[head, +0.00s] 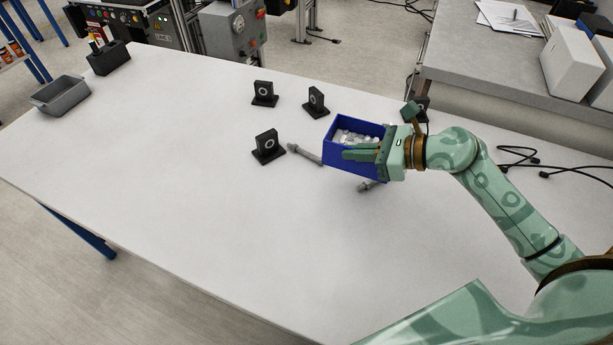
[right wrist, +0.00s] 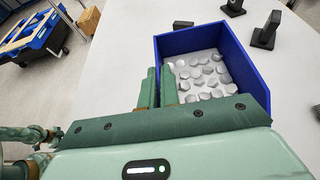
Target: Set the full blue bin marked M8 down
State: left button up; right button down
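The blue bin (head: 343,129) is at the right of the white table, filled with silvery nut-like pieces. It also shows in the right wrist view (right wrist: 245,68). No M8 marking is readable from here. My right gripper (head: 362,153) has its fingers closed on one side wall of the bin. In the right wrist view the two fingers (right wrist: 157,87) sit on either side of that wall, close together. The bin looks about level; I cannot tell whether its bottom touches the table. My left gripper is not clearly in view.
Black stands (head: 268,146) with round marks stand left of and behind the bin. A grey rod (head: 304,154) lies by the bin, partly hidden. A grey tray (head: 61,95) and a black holder (head: 108,58) are far left. The table's front and middle are clear.

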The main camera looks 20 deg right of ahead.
pick_arm(q)
jog(key=shift+s+a+f+b, duration=0.1)
jog(key=shift+s+f+b, duration=0.05)
jog(key=shift+f+b, duration=0.5)
jog(key=shift+s+a+f+b, duration=0.1)
jog(key=shift+f+b, duration=0.4)
jog(key=shift+b, duration=0.1)
pick_arm(e)
jog(key=shift+w+a+f, duration=0.5)
jog(key=shift+a+f, duration=0.9)
jog(key=shift+f, duration=0.35)
jog(key=shift+w+a+f, duration=0.55)
jog(key=shift+a+f, duration=0.8)
jog(key=shift+f, duration=0.45)
jog(key=shift+w+a+f, duration=0.5)
jog(key=shift+a+f, duration=0.9)
jog(key=shift+f, duration=0.35)
jog(key=shift+f, duration=0.15)
pick_arm(q)
jog(key=shift+f, duration=0.1)
pick_arm(e)
jog(key=c, duration=1.6)
grip_release()
jog(key=shift+c, duration=0.2)
